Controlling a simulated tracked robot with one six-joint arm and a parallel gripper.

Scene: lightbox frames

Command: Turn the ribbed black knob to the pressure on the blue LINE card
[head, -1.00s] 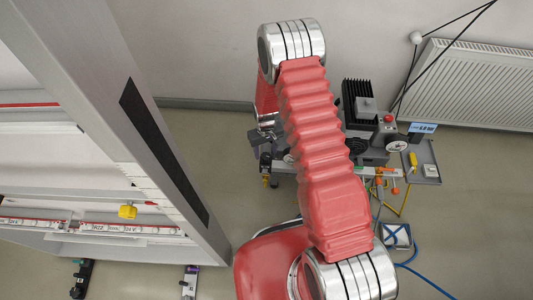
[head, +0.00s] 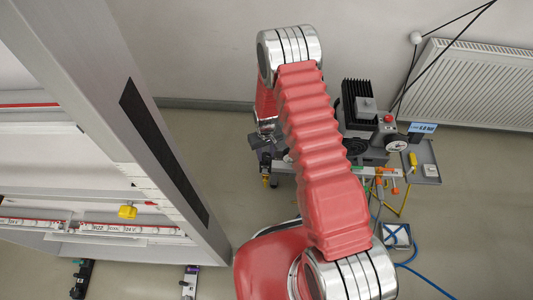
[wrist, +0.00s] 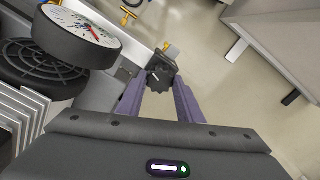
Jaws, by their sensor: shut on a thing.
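The ribbed black knob (wrist: 160,76) shows in the wrist view with a pale mark on its face. My gripper (wrist: 162,88) is shut on it, one purple finger at each side. A round gauge (wrist: 84,32) with a white dial and red markings is at upper left of the knob; its reading is too small to tell. The blue LINE card (head: 423,127) stands at the back right of the bench in the head view; its figures are too small to read surely. My arm hides the knob in the head view.
A dark round grille (wrist: 42,66) and pale fins lie left of the gripper. Brass fittings (wrist: 128,16) stand above the knob. In the head view a grey tray (head: 426,172) is at the bench's right. Open floor lies right of the knob.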

